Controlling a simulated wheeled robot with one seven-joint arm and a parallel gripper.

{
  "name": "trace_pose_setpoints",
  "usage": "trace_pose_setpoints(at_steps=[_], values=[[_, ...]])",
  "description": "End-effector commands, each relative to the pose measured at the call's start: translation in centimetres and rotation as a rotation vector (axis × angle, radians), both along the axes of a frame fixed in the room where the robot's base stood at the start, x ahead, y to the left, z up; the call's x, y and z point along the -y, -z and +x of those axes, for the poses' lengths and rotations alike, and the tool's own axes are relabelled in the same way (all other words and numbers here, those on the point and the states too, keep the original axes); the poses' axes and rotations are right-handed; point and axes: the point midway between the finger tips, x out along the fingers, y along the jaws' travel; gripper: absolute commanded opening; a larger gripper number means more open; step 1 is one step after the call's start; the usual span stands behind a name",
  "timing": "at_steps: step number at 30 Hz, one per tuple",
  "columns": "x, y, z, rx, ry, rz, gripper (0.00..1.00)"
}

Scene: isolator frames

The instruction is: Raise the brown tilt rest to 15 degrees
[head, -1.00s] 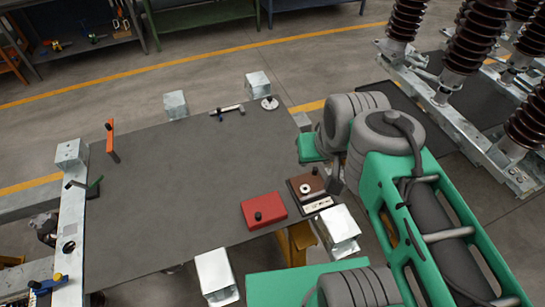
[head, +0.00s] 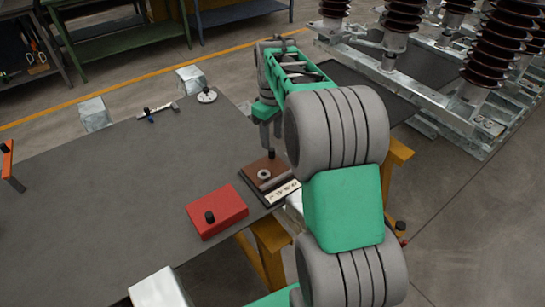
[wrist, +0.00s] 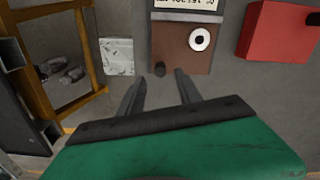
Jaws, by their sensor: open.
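The brown tilt rest (head: 258,174) lies on the dark table near its right edge, with a black knob, a pale ring and a marked white scale strip along its front. It looks flat or nearly so; I cannot read its angle. In the wrist view the brown rest (wrist: 184,58) lies beyond the fingertips, its black knob at the edge nearest them. My gripper (wrist: 161,80) is open and empty, its two fingers pointing toward the knob and apart from it as far as I can tell. In the head view my arm reaches over the table's right side.
A red box (head: 217,214) with a black knob sits left of the rest; it also shows in the wrist view (wrist: 277,32). A pale metal block (wrist: 117,57) is close by. An orange trestle (head: 268,240) supports the table edge.

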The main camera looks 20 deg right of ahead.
Motion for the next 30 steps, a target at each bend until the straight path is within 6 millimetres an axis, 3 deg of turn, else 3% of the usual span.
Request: trace_pose_setpoints(at_steps=[3, 9, 18, 30], values=[[0.0, 2.4, -0.2, -0.005, 0.002, 0.001, 0.41], [0.1, 5.4, -0.1, 0.000, 0.004, 0.000, 0.41], [0.1, 5.9, -0.1, 0.001, 0.004, 0.000, 0.41], [0.0, 5.9, -0.1, 0.001, 0.004, 0.000, 0.09]])
